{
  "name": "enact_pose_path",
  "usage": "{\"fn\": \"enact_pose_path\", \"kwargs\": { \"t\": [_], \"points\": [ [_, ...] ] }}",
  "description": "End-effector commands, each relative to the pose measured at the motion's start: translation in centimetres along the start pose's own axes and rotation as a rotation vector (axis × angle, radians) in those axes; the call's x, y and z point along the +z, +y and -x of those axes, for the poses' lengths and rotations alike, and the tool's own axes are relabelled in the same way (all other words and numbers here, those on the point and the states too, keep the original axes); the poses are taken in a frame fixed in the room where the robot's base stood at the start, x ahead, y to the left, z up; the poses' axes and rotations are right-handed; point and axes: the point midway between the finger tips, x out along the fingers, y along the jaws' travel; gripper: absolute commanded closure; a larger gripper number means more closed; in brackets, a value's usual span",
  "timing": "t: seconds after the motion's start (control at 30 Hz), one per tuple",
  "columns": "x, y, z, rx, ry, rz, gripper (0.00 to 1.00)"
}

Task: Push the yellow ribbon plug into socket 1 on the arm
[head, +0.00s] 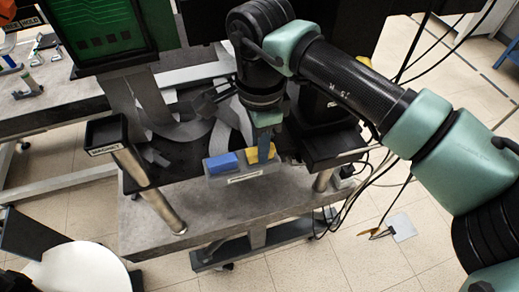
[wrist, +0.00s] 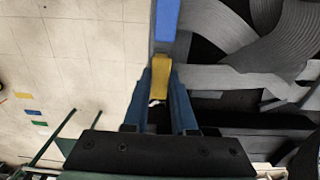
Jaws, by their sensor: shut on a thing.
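The yellow ribbon plug (head: 254,155) sits at the right end of a grey labelled holder (head: 243,177), beside a blue block (head: 222,163). My gripper (head: 266,143) comes down onto the yellow plug from above. In the wrist view, its two blue fingers (wrist: 161,82) are shut on the yellow plug (wrist: 161,65), one on each side. The blue block (wrist: 166,20) lies just beyond the plug. I cannot tell whether the plug still touches the holder. I cannot pick out socket 1.
The holder is at the front of a grey bench (head: 215,205). Grey ribbon cables (head: 185,130) lie tangled behind it, also in the wrist view (wrist: 225,78). A post marked MAGNET (head: 107,135) stands left. A green board (head: 103,27) hangs at the back left.

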Motion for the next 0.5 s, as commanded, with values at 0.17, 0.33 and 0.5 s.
{"fn": "enact_pose_path", "kwargs": {
  "t": [0.17, 0.33, 0.5],
  "points": [
    [0.0, 0.0, 0.7, 0.0, 0.0, 0.0, 1.0],
    [0.0, 0.0, 1.2, 0.0, 0.0, 0.0, 1.0],
    [0.0, 0.0, 1.7, -0.001, 0.0, 0.0, 1.0]
  ]
}}
